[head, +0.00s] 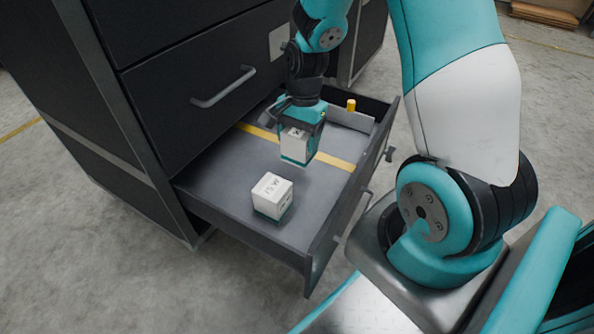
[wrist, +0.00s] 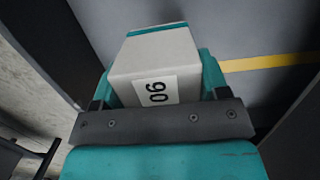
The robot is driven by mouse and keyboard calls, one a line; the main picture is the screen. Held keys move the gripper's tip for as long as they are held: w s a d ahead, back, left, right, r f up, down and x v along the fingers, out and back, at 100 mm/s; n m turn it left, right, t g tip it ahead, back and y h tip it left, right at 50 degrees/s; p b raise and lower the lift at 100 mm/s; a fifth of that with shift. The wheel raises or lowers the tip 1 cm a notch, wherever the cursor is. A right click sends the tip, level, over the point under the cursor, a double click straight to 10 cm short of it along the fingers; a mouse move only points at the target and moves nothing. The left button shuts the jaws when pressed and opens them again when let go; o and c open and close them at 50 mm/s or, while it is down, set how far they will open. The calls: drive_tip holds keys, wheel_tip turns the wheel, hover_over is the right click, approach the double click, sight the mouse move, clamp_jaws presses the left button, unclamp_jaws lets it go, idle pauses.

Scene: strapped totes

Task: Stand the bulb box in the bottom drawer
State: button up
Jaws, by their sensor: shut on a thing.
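A white box with a teal band at its lower end (head: 295,145) is held upright in my gripper (head: 302,128), which I take to be the bulb box. It also shows in the wrist view (wrist: 155,62), between the teal fingers, with a label that seems to read 06. My gripper is shut on it, over the open bottom drawer (head: 215,197). The box is low over the drawer floor, by the yellow stripe (head: 338,161). I cannot tell whether it touches the floor.
A second white and teal box (head: 272,194) stands in the near part of the drawer. A small yellow cylinder (head: 351,105) is at the drawer's far right. The closed drawer above, with its handle (head: 223,87), rises at the left. The drawer floor at left is clear.

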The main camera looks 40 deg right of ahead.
sight(299, 160)
drive_tip(key=shift+f+b, duration=1.6)
drive_tip(key=shift+f, duration=1.85)
drive_tip(key=shift+f, duration=0.15)
drive_tip(key=o, duration=1)
drive_tip(key=shift+c, duration=0.2)
